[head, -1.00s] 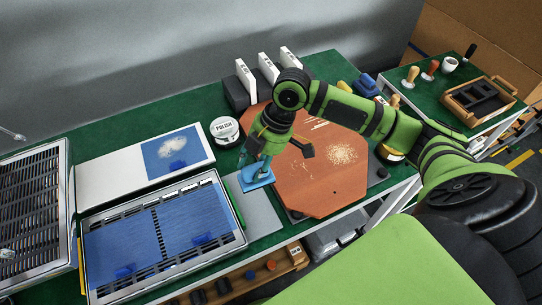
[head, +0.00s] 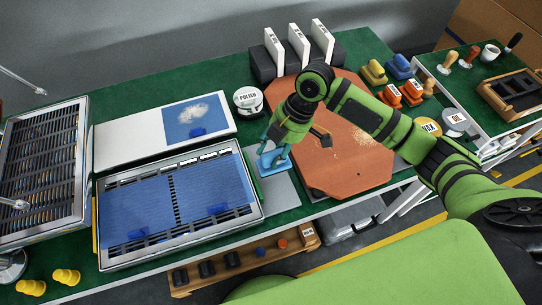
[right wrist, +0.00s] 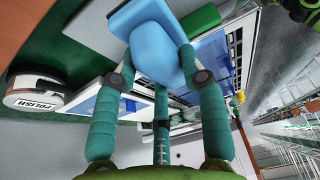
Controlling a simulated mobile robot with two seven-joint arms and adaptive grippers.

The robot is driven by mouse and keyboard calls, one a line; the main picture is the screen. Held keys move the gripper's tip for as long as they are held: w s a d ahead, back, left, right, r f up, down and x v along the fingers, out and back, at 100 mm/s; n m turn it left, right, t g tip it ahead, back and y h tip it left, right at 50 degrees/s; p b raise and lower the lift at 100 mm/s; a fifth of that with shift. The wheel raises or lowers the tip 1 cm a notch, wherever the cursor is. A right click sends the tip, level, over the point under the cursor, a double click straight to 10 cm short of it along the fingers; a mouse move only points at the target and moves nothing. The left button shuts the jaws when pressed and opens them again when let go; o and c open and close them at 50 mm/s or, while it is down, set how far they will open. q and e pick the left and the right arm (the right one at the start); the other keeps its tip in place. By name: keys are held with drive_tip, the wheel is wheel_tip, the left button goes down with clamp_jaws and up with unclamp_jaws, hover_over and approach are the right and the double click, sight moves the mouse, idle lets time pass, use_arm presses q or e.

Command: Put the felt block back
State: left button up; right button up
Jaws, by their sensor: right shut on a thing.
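My right gripper (head: 277,146) is shut on a light blue block (head: 272,162), which looks like the felt block. In the head view it is held at the left edge of the octagonal brown board (head: 335,180), over or beside the grey plate (head: 284,186); I cannot tell whether it touches. In the right wrist view, the fingers close around the rounded upper part of the block (right wrist: 155,55), with its flat part beyond. Several handled blocks, including yellow (head: 373,72), blue (head: 398,66) and orange ones (head: 411,93), stand at the back right. My left gripper is not in view.
A slatted tray (head: 262,212) with blue sheets lies left of the grey plate. A polish tin (head: 248,100) and a dark holder with white cards (head: 262,70) stand behind. Pale crumbs (head: 366,137) lie on the board. My right forearm crosses above the board.

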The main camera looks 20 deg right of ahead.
sight(271, 158)
drive_tip(key=shift+w+a+f, duration=0.15)
drive_tip(key=shift+w+a, duration=0.05)
drive_tip(key=shift+a, duration=0.05)
drive_tip(key=shift+f, duration=0.35)
wheel_tip(271, 158, down, 2)
drive_tip(key=shift+f+p, duration=0.25)
drive_tip(key=shift+p, duration=0.2)
drive_tip(key=shift+f, duration=0.45)
drive_tip(key=shift+f, duration=0.1)
drive_tip(key=o, duration=1)
drive_tip(key=shift+f, duration=0.1)
